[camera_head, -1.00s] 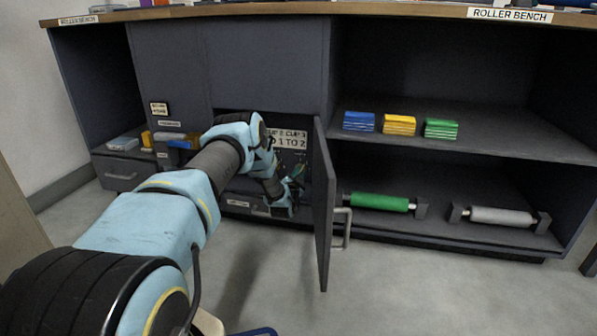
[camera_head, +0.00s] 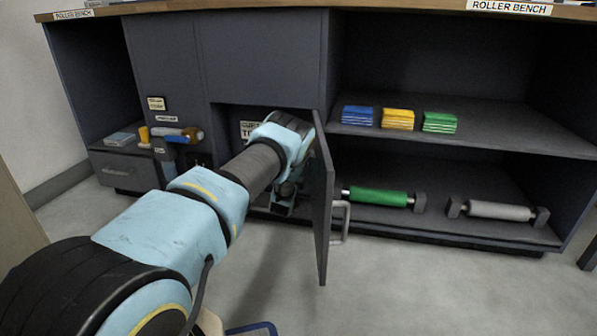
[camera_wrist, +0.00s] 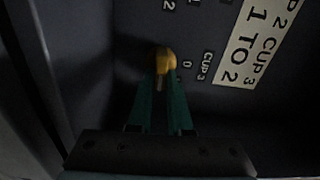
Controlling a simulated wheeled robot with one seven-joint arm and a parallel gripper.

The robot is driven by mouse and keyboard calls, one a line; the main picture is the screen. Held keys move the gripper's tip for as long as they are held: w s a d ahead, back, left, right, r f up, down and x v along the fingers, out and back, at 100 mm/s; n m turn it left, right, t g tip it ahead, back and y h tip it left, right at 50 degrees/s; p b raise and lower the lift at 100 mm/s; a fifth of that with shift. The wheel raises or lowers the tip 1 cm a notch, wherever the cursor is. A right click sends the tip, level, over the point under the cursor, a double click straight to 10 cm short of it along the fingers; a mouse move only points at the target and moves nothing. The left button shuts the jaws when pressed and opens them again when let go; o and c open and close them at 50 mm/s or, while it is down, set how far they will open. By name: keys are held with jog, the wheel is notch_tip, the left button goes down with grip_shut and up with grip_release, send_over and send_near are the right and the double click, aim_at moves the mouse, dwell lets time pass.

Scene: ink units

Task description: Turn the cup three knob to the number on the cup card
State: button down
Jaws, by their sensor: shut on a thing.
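The yellow knob (camera_wrist: 167,60) is in the wrist view, on a dark panel beside the "CUP 3" label (camera_wrist: 205,65). My gripper (camera_wrist: 164,84) has its two green fingers closed on the knob, one on each side. A "0" mark is just right of the knob, and other digits show at the top edge. The knob's pointing direction is unclear. The pale cup card (camera_wrist: 255,38) is turned sideways; its visible part reads "CUP 3" and "1 TO 2". In the head view the card (camera_head: 248,130) is mostly hidden behind my arm.
The open cabinet door (camera_head: 322,205) stands close to the right of my wrist, with its handle (camera_head: 342,222) outward. To its right are a green roller (camera_head: 375,197), a grey roller (camera_head: 498,210) and colored stacks on the shelf. Left are a drawer (camera_head: 125,170) and a blue-and-yellow item (camera_head: 178,135).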

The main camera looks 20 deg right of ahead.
jog(key=shift+a+f+m, duration=0.1)
jog(key=shift+a+m, duration=0.05)
jog(key=shift+m, duration=0.15)
dwell(0.4)
jog(key=c, duration=0.8)
grip_release()
jog(key=shift+c, duration=0.2)
jog(key=p+v, duration=0.4)
jog(key=v, duration=0.6)
jog(key=shift+s, duration=0.4)
jog(key=shift+a, duration=0.1)
